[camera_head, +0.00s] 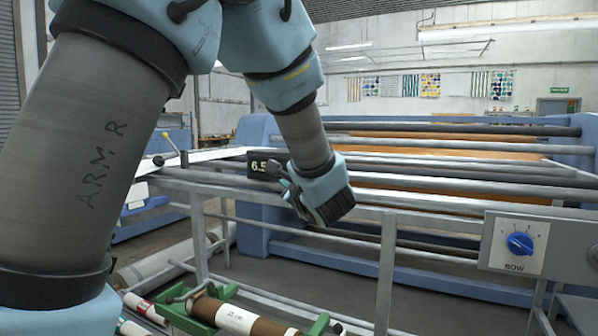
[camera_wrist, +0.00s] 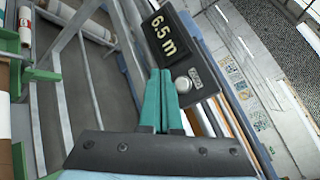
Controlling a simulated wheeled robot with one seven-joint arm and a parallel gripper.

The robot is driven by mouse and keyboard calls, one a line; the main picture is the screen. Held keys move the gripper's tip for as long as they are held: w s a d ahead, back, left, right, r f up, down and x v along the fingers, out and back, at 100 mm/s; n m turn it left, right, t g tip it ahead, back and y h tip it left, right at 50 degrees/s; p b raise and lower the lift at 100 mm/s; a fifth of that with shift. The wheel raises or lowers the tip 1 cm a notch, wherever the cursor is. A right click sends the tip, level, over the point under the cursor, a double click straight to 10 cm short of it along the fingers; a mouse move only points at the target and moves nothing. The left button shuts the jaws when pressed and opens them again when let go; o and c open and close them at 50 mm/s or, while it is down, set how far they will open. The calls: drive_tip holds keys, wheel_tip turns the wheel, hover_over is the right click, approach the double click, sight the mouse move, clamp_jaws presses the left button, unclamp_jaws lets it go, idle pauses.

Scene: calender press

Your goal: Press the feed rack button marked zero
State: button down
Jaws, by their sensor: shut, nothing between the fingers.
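The feed rack's black counter box (camera_wrist: 165,35) reads "6.5 m" in the wrist view. On its lower part is a round pale button (camera_wrist: 183,85) beside a small label that seems to read "ZERO". My gripper (camera_wrist: 161,72) is shut and empty, its green fingers together. In the wrist view the fingertips show just left of the button; I cannot tell whether they touch the box. In the head view the box (camera_head: 259,168) shows its "6.5" partly, beside my gripper (camera_head: 285,184), which hides the button.
Grey rails of the feed rack (camera_head: 387,255) run below and beside my gripper. A panel with a blue knob (camera_head: 519,244) is at the right. Rolls on green cradles (camera_head: 205,308) lie low in front. The blue press frame (camera_head: 250,225) stands behind.

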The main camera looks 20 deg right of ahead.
drive_tip(key=shift+w+d, duration=0.75)
drive_tip(key=shift+d, duration=0.15)
drive_tip(key=shift+w+d, duration=0.7)
drive_tip(key=shift+d, duration=0.2)
drive_tip(key=shift+w, duration=0.1)
idle(0.7)
drive_tip(key=shift+w+d+b, duration=0.2)
drive_tip(key=shift+d+b, duration=0.1)
drive_tip(key=shift+b, duration=0.15)
drive_tip(key=shift+w+d, duration=0.2)
drive_tip(key=shift+d, duration=0.1)
idle(0.5)
drive_tip(key=shift+b, duration=0.3)
drive_tip(key=shift+s+a+b, duration=0.5)
drive_tip(key=shift+a+b, duration=0.1)
